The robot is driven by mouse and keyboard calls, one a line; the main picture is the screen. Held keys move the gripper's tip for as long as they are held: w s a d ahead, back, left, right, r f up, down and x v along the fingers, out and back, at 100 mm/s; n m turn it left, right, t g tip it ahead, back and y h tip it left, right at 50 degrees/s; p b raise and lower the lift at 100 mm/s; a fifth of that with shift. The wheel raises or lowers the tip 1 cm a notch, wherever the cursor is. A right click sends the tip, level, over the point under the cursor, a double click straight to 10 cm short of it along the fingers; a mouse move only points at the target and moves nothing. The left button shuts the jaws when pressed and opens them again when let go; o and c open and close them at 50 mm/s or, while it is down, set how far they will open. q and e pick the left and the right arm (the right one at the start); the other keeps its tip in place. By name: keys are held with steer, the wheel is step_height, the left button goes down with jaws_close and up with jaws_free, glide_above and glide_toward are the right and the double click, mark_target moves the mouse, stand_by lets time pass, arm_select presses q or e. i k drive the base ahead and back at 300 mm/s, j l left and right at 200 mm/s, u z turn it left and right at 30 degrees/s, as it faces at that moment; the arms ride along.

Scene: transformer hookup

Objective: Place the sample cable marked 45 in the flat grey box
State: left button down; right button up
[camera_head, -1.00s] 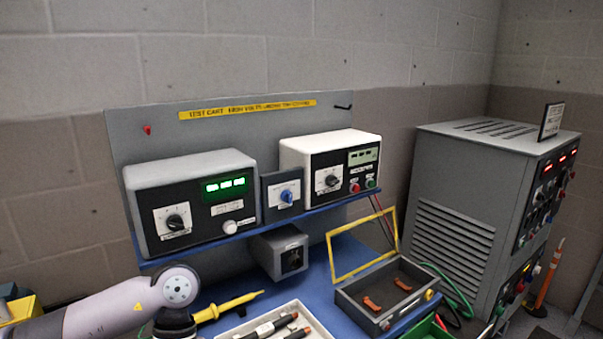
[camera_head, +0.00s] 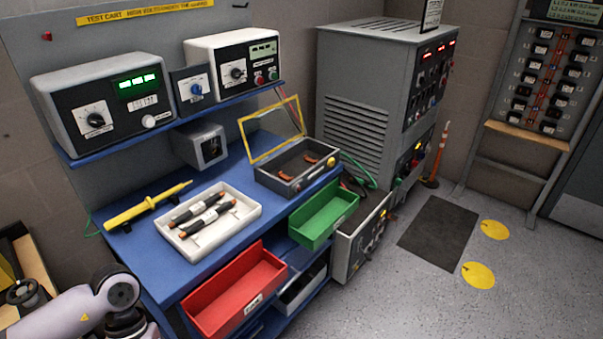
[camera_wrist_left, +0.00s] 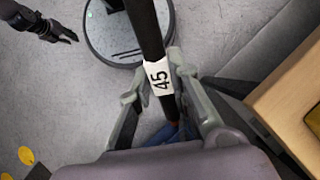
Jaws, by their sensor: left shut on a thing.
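The sample cable marked 45 (camera_wrist_left: 151,35) is a black rod with a white label in the left wrist view. My left gripper (camera_wrist_left: 155,85) is shut on it around the label. In the head view only part of my left arm shows at the lower left; the gripper and cable are out of view there. A flat, light grey open box (camera_head: 247,212) lies on the blue bench with two black, orange-ended cable pieces in it. My right gripper (camera_wrist_left: 62,36) appears small and dark at the upper left of the left wrist view; its opening is unclear.
A darker grey box (camera_head: 272,184) with a raised yellow-framed lid holds orange pieces. A yellow probe (camera_head: 146,205) lies left of the light box. Red (camera_head: 238,292) and green (camera_head: 325,215) bins stick out from the front. A shelf with instruments (camera_head: 104,108) overhangs the bench back.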

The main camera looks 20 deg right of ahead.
mark_target(299, 168)
steer(key=i+l, duration=0.15)
steer(key=l, duration=0.2)
steer(key=i+l+u, duration=0.1)
steer(key=l, duration=0.3)
steer(key=i+l+u, duration=0.1)
steer(key=l, duration=0.25)
steer(key=i+l, duration=0.1)
steer(key=l, duration=0.3)
steer(key=i+l+u, duration=0.1)
steer(key=l, duration=0.3)
